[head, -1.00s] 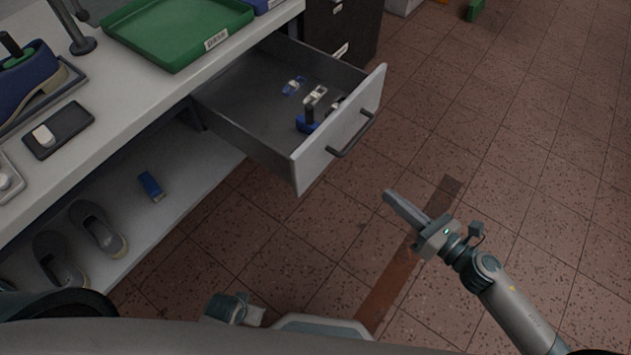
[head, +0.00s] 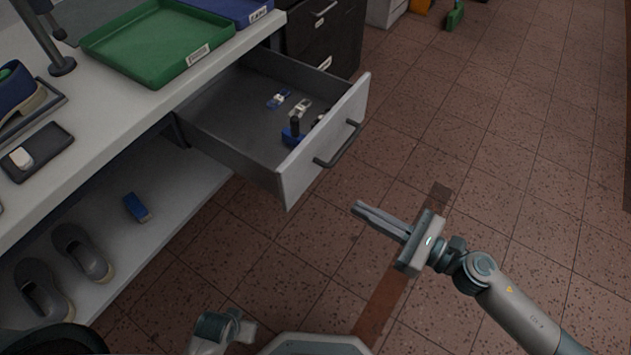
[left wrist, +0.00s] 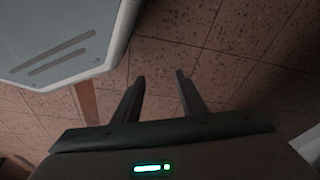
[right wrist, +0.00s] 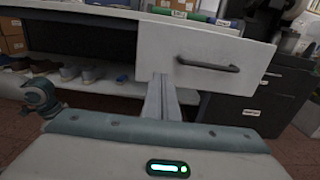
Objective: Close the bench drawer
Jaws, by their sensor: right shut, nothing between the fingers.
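The bench drawer (head: 240,118) stands pulled out of the workbench, with several small blue and white items inside. Its pale front (head: 325,140) carries a dark bar handle (head: 339,143). In the right wrist view the drawer front (right wrist: 207,57) and handle (right wrist: 207,65) are ahead of the fingers. My right gripper (head: 357,209) is shut and empty, below and in front of the drawer front, apart from it; its fingers also show in the right wrist view (right wrist: 161,82). My left gripper (left wrist: 160,78) is open and empty over the floor.
The workbench top (head: 90,115) bears a green tray (head: 158,42) and a blue tray (head: 235,8). Grey shoes (head: 82,252) and a blue item (head: 137,207) sit on the lower shelf. A dark cabinet (head: 325,35) stands behind the drawer. The floor on the right is clear.

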